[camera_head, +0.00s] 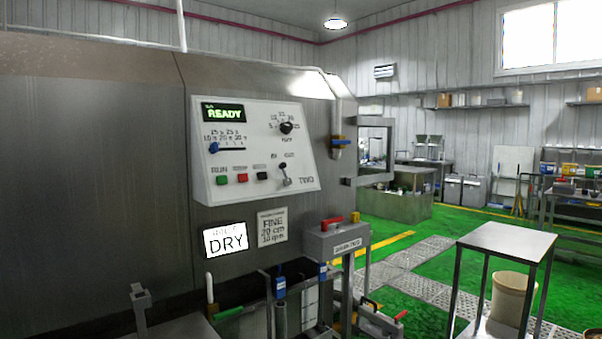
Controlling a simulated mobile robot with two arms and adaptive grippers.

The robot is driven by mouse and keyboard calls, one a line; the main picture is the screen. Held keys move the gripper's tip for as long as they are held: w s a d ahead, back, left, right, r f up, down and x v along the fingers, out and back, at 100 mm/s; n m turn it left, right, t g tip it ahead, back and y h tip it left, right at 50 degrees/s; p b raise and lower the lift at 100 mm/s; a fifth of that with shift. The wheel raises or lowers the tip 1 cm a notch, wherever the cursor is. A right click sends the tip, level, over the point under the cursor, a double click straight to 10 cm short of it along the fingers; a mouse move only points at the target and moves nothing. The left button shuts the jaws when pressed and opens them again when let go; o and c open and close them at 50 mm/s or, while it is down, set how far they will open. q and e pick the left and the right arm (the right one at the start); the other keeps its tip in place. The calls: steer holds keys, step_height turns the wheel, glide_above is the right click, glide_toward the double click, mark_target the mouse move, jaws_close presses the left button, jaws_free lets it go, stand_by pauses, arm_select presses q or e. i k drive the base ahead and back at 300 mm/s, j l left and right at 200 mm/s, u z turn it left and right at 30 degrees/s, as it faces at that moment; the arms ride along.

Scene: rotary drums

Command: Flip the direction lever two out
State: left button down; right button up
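The direction lever (285,174) is a small metal lever with a light knob, on the white sloped control panel (240,187) in the head view. It sits at the panel's lower right, under the words IN and OUT and beside the label TWO (307,180). It stands nearly upright; I cannot tell which setting it is in. The panel is fixed to the big grey metal drum housing (90,150). Its screen (224,113) reads READY. Neither of my grippers shows in this view.
Green, red and black buttons (262,176) sit left of the lever; a black knob (286,128) is above it. A grey box with a red handle (338,238) stands below the panel.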

mark_target(287, 182)
steer(key=i+l, duration=0.35)
steer(key=i+l+u, duration=0.15)
steer(key=i+l, duration=0.2)
steer(key=l, duration=0.15)
steer(key=i+l, duration=0.3)
steer(key=l, duration=0.15)
steer(key=i+l+u, duration=0.15)
steer(key=i+l, duration=0.35)
steer(key=i, duration=0.35)
steer(key=i+l+u, duration=0.1)
steer(key=i, duration=0.35)
